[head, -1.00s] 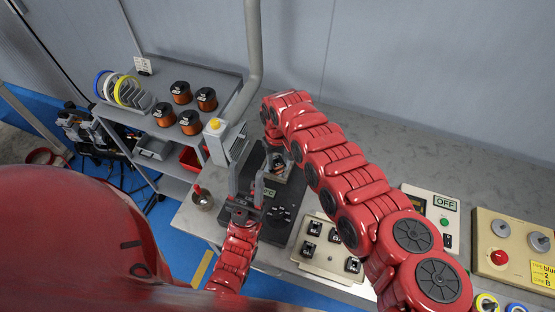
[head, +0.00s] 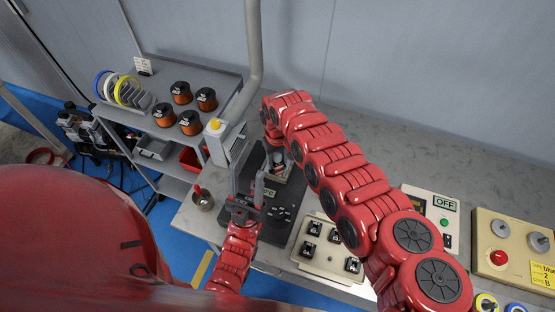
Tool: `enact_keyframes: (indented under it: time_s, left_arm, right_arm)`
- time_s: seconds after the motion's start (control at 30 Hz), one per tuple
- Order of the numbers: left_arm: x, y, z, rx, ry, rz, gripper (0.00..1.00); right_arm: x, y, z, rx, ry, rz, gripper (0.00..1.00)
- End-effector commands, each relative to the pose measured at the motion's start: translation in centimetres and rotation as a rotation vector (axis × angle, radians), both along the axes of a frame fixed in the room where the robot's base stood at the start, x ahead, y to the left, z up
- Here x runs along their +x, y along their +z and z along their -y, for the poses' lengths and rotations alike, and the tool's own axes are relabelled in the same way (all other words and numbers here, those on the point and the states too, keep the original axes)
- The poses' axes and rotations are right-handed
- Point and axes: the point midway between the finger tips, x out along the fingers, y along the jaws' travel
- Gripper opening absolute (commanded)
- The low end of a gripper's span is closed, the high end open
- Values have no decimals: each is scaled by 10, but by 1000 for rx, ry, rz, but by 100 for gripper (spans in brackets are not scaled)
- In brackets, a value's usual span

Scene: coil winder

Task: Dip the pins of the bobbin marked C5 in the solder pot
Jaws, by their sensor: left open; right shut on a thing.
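A small metal pot (head: 203,202) with a red handle stands at the bench's left edge. I cannot tell which vessel is the solder pot.
A grey shelf (head: 165,75) at the left holds several copper wire spools (head: 181,92) and a rack of coloured rings (head: 128,92). A grey pipe (head: 254,45) comes down behind the grippers. A box with an OFF display (head: 445,204) and a cream control panel (head: 513,249) stand right.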

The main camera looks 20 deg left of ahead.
Motion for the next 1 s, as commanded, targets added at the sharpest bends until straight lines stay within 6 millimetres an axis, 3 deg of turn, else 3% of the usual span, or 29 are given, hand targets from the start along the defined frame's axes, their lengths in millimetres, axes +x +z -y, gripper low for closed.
enact_keyframes:
  time_s: [0.63,1.0]
  left_arm:
    - [0,42,0,0,0,0,50]
    - [0,43,0,0,0,0,50]
  right_arm:
    - [1,52,0,1,-1,1,0]
    - [0,53,0,1,-1,1,0]
